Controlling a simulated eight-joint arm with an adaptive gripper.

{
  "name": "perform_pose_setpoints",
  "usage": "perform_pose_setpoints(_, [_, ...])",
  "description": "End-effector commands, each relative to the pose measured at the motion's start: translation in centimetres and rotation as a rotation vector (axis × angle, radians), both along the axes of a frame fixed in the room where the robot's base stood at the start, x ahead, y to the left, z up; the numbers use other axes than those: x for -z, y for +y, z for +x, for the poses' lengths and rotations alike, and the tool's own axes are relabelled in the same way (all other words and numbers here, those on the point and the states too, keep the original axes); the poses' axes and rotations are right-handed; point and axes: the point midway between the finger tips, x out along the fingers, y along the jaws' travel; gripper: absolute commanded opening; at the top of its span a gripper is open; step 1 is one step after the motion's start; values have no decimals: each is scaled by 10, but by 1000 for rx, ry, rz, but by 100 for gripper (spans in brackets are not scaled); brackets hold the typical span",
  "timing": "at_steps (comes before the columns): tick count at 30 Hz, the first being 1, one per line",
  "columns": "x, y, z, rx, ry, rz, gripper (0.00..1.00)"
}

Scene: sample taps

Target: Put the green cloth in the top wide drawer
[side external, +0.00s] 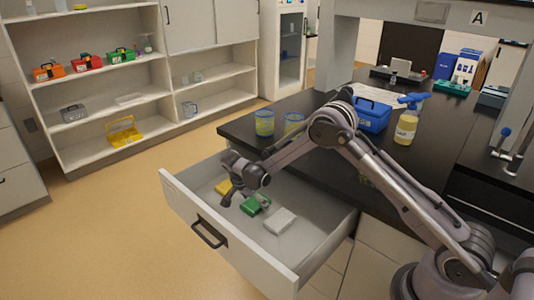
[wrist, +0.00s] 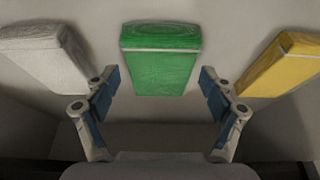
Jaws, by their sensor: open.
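The green cloth (side external: 254,204) lies inside the pulled-out top wide drawer (side external: 205,231), between a yellow cloth and a white cloth. In the wrist view the green cloth (wrist: 160,60) is a folded block ahead of and between my fingers. My gripper (side external: 240,196) is inside the drawer's opening, close above the green cloth, and partly covers it in the side view. In the wrist view my gripper (wrist: 160,92) has its blue-padded fingers spread wide with nothing between the pads.
The yellow cloth (side external: 223,187) and white cloth (side external: 280,221) lie on either side in the drawer. The black counter (side external: 290,150) above holds two cups (side external: 264,123), a blue box (side external: 372,116) and a spray bottle (side external: 406,125). The floor in front of the drawer is clear.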

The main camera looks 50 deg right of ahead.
Motion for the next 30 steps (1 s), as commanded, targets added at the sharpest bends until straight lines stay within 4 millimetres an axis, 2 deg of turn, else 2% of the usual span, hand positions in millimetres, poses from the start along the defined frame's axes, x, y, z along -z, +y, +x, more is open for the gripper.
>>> perform_pose_setpoints(5, [-19, 7, 0, -2, 0, 0, 83])
perform_pose_setpoints(15, [-81, 33, 0, -1, 2, 0, 83])
perform_pose_setpoints(21, [-104, 43, 0, -1, 1, 0, 83])
perform_pose_setpoints(26, [-115, 46, -1, -11, 2, 3, 83])
perform_pose_setpoints(30, [-137, 45, -10, -93, 4, 24, 83])
